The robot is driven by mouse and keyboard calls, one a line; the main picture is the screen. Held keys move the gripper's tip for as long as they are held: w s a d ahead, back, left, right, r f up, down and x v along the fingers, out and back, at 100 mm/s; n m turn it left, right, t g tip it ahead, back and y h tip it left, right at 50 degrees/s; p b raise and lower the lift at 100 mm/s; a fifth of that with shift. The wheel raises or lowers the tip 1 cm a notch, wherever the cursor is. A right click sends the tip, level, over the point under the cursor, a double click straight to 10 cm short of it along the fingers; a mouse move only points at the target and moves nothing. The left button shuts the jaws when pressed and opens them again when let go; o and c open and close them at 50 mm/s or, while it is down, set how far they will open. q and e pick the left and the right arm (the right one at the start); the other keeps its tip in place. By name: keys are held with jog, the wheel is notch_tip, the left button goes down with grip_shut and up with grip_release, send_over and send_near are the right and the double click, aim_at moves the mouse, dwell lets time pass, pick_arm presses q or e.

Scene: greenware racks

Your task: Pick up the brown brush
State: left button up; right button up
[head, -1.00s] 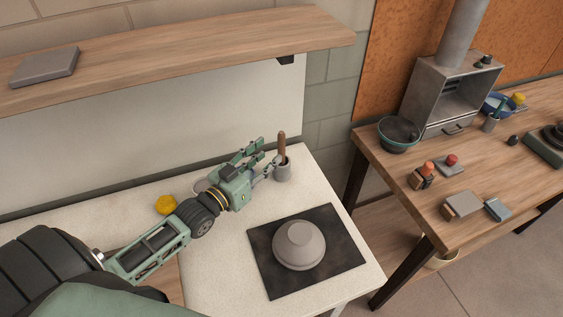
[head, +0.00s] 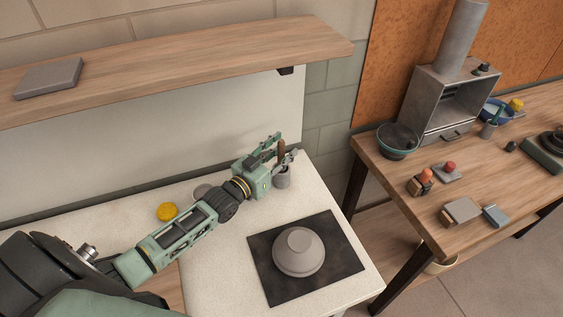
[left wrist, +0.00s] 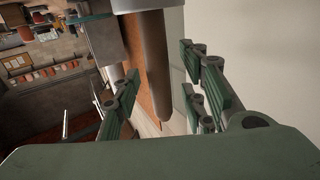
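The brown brush (head: 281,151) stands handle-up in a small grey cup (head: 283,180) near the far right corner of the white table. My left gripper (head: 284,147) is at the brush handle, with its fingers spread on either side of it. In the left wrist view the brown handle (left wrist: 155,75) hangs between the two open fingers of the gripper (left wrist: 163,95), with visible gaps beside it. The cup's grey side (left wrist: 150,4) shows at the top of that view. The brush's lower end is hidden in the cup. My right gripper is not in view.
A grey bowl-like piece (head: 299,250) sits on a dark mat (head: 335,284) in front of the cup. A yellow sponge-like thing (head: 167,212) lies left, beside my arm. A wooden shelf (head: 200,62) hangs above. A wooden workbench (head: 400,196) stands at right.

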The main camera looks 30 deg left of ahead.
pick_arm(q)
jog(key=shift+c, duration=0.4)
grip_shut()
